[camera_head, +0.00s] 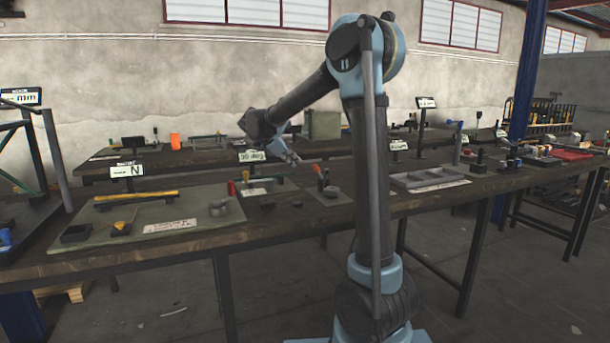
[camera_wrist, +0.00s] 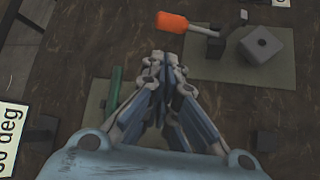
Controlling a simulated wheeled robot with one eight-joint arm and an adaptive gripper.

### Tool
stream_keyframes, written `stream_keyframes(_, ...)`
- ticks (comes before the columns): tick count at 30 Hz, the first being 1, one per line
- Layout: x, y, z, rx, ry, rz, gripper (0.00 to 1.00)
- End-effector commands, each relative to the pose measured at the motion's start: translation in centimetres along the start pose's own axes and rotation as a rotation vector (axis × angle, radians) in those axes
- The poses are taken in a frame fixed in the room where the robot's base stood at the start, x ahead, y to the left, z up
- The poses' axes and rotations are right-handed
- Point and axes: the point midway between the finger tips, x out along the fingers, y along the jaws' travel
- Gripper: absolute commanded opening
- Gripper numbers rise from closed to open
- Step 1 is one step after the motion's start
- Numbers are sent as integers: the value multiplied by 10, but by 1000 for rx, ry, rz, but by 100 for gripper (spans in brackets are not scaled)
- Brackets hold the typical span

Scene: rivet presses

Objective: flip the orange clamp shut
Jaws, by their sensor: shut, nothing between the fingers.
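The orange clamp handle (camera_wrist: 172,22) shows near the top of the wrist view, on a grey lever (camera_wrist: 205,31) beside a grey block (camera_wrist: 266,45) on a small mat. In the head view the clamp handle (camera_head: 317,170) is small and stands up, tilted, from its mat on the near bench. My gripper (camera_wrist: 167,56) is shut and empty, its fingertips just short of the handle in the wrist view and apart from it in the picture. In the head view my gripper (camera_head: 297,160) is just left of the handle; the depth gap is hard to tell.
A grey tray (camera_head: 425,180) lies to the right. In the wrist view a "deg" sign (camera_wrist: 10,135) and a green bar (camera_wrist: 116,92) are at left.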

Motion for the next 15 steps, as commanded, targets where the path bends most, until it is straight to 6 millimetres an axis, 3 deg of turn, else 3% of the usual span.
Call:
stream_keyframes(5, 13, 0, 0, 1, 0, -1, 0)
stream_keyframes(15, 67, 0, 0, 2, -1, -1, 0)
